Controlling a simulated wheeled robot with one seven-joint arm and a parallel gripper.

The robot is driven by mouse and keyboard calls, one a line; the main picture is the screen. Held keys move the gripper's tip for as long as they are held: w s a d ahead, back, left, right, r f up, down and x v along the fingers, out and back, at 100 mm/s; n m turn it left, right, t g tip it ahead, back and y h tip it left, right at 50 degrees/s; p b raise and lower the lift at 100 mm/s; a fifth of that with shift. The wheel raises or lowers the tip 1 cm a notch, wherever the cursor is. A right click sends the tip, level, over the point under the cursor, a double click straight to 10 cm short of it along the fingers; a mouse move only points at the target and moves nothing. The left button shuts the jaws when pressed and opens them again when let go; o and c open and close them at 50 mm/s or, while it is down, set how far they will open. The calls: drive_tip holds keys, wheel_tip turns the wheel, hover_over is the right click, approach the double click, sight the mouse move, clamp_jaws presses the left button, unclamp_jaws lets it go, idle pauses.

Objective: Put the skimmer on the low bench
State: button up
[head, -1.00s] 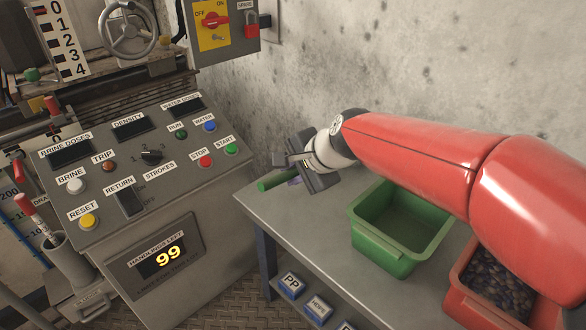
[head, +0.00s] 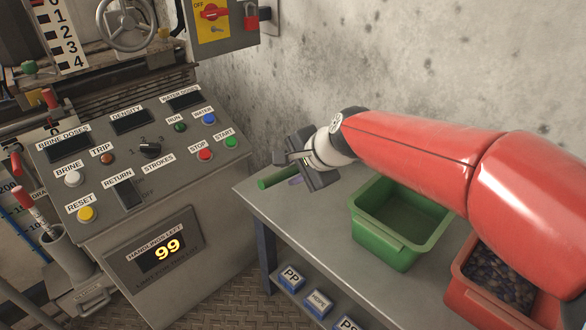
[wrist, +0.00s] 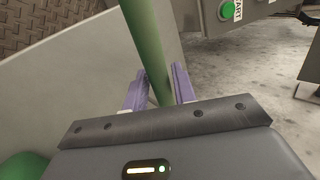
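The skimmer shows as a green rod-like handle (head: 277,178) at the far left end of the low bench (head: 297,214). In the wrist view the handle (wrist: 151,45) runs from the top edge down between the two purple fingers of my gripper (wrist: 160,78). The fingers sit close on both sides of it, so my gripper looks shut on it. In the head view my gripper (head: 294,181) is low over the bench corner, its fingers partly hidden by its own body. The skimmer's other end is hidden. I cannot tell whether the handle touches the bench top.
A green bin (head: 385,248) stands on the bench to the right. The control panel (head: 150,165) is left of the bench, across a narrow gap. The wall (head: 400,70) is behind.

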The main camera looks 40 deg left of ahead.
drive_tip(key=o, duration=0.3)
drive_tip(key=shift+o, duration=0.2)
drive_tip(key=shift+r, duration=0.1)
drive_tip(key=d+r+p, duration=0.2)
drive_tip(key=r+p, duration=0.3)
drive_tip(key=r, duration=0.3)
drive_tip(key=d+r+p, duration=0.3)
drive_tip(key=r+p, duration=0.2)
drive_tip(key=r, duration=0.2)
drive_tip(key=shift+s+r, duration=0.3)
drive_tip(key=shift+r, duration=0.05)
